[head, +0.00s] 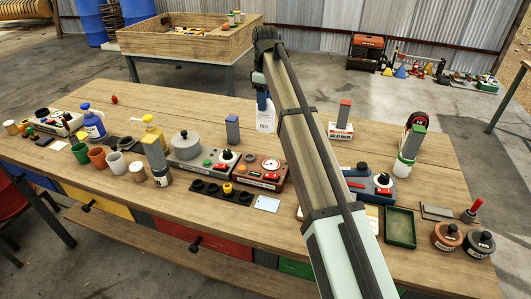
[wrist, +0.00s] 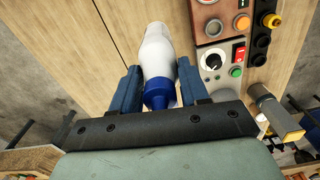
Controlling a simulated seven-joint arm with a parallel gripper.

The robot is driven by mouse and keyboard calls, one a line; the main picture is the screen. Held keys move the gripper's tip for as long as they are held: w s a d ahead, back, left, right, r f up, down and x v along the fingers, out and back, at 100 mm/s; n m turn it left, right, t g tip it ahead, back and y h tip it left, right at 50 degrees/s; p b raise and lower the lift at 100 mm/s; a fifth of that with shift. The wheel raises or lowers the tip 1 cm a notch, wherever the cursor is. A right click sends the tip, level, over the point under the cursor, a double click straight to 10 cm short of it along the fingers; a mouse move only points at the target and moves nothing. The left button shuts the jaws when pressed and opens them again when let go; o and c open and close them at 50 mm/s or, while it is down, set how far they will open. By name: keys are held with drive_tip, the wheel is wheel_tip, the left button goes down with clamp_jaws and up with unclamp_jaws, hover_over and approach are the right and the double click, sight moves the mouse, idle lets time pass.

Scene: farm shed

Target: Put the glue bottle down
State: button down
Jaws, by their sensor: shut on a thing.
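The glue bottle is white with a dark blue cap. In the wrist view the bottle (wrist: 160,50) lies between the two blue fingers of my gripper (wrist: 160,85), cap towards the palm. In the head view the white, labelled bottle (head: 266,117) hangs upright below my gripper (head: 262,84), over the middle of the workbench (head: 120,97). My arm covers part of the scene beside it. I cannot tell whether the bottle's base touches the bench. My gripper is shut on the bottle.
A red control box (head: 259,171) and a grey one with a dial (head: 210,157) stand in front of the bottle. A white block with a red top (head: 342,122) is to its right. Bare wood lies behind and left of the bottle. A green tray (head: 400,226) is at front right.

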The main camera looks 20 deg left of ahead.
sight(265, 125)
drive_tip(key=shift+f+m, duration=0.2)
drive_tip(key=shift+m, duration=0.1)
drive_tip(key=shift+f, duration=4.95)
drive_tip(key=c, duration=0.6)
unclamp_jaws()
drive_tip(key=shift+o, duration=0.2)
wheel_tip(265, 125, up, 12)
drive_tip(key=shift+r, duration=0.2)
